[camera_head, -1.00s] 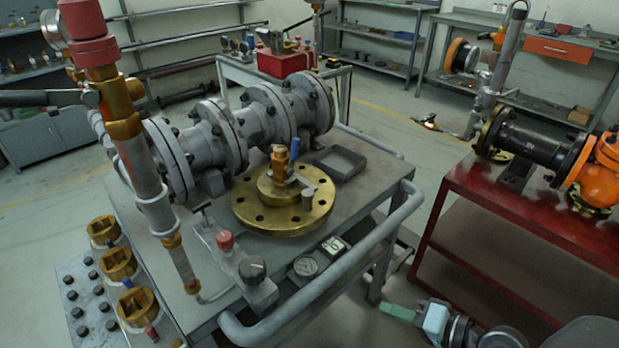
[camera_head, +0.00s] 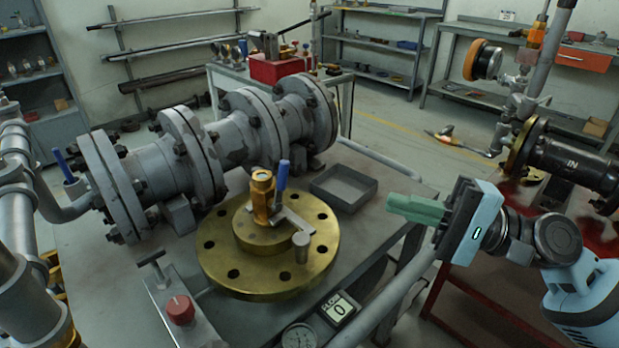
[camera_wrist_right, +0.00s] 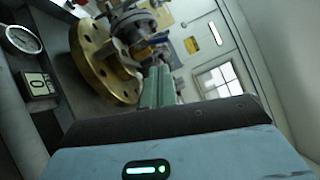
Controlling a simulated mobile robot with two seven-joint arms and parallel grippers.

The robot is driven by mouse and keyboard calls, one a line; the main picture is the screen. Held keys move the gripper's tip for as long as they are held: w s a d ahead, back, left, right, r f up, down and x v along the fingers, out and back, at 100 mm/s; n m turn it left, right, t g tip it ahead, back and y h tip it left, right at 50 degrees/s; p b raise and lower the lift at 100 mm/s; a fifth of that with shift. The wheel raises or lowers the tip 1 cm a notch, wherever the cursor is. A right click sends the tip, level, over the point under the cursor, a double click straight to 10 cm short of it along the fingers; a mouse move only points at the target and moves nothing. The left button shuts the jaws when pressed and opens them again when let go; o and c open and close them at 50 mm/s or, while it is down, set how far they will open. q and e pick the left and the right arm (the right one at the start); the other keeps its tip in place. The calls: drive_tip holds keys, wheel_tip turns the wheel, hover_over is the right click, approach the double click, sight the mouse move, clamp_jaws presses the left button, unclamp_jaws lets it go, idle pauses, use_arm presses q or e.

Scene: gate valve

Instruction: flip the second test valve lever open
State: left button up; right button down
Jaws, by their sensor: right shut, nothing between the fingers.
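A brass valve fitting (camera_head: 262,197) stands upright on the brass flange disc (camera_head: 215,262) on the grey bench. Its blue-handled lever (camera_head: 283,176) points up. Another blue handle (camera_head: 62,165) stands on the grey pipe at the far left. I cannot tell which lever counts as the second. My right gripper (camera_head: 392,208), with green fingers, is shut and empty, right of the brass valve and apart from it, pointing left. My left gripper is not in view.
A large grey flanged valve body (camera_head: 235,145) lies behind the brass disc. A grey tray (camera_head: 345,188), a red knob (camera_head: 180,310), a gauge (camera_head: 300,337) and a digital display (camera_head: 338,308) are around it.

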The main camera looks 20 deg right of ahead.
drive_tip(key=a, duration=0.1)
drive_tip(key=p, duration=0.5)
approach(281, 187)
drive_tip(key=w+a+r, duration=0.2)
drive_tip(key=w+a, duration=0.2)
drive_tip(key=shift+w+r, duration=0.2)
drive_tip(key=shift+r, duration=0.05)
drive_tip(key=shift+a, duration=0.1)
